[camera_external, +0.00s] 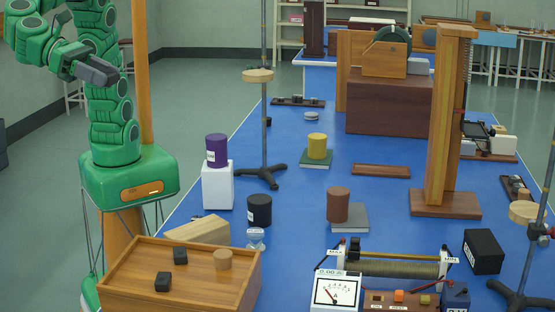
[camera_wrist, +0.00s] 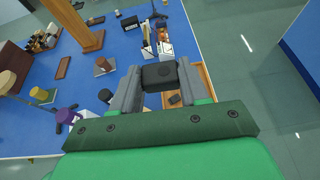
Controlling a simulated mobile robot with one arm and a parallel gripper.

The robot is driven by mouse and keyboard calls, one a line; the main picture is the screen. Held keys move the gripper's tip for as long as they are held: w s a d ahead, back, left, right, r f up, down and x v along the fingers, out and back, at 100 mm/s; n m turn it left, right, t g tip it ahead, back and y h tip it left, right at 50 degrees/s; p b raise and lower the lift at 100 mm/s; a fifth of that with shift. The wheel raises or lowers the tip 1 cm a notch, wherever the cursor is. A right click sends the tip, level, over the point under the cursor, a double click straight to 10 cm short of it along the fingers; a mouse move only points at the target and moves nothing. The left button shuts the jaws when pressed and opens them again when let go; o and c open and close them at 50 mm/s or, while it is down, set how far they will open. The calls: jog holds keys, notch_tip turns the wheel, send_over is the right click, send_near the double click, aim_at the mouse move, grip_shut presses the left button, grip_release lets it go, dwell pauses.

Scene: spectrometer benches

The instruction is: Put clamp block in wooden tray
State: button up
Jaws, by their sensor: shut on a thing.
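My gripper (camera_wrist: 158,88) is shut on a dark block, the clamp block (camera_wrist: 160,75), which sits between the two grey fingers in the wrist view. In the external view my gripper (camera_external: 100,72) is raised at the upper left, well above the bench; the held block cannot be made out there. The wooden tray (camera_external: 180,290) is at the lower left of the external view, with two black blocks (camera_external: 180,256) and a wooden disc (camera_external: 222,259) in it. Part of the tray (camera_wrist: 202,82) shows behind the held block in the wrist view.
The blue bench (camera_external: 300,205) carries a wooden wedge (camera_external: 198,230), a black cylinder (camera_external: 259,209), a purple cylinder (camera_external: 217,150) on a white block, and a stand (camera_external: 264,110) with a tall rod. A meter (camera_external: 336,291) stands right of the tray.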

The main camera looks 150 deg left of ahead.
jog(key=s+d, duration=0.1)
send_over(121, 281)
jog(key=f, duration=3.4)
jog(key=shift+s+f, duration=0.2)
jog(key=shift+f, duration=0.1)
jog(key=shift+w+f, duration=0.2)
jog(key=shift+f, duration=0.3)
jog(key=shift+s+f, duration=0.1)
jog(key=shift+f, duration=1.2)
jog(key=shift+f, duration=0.45)
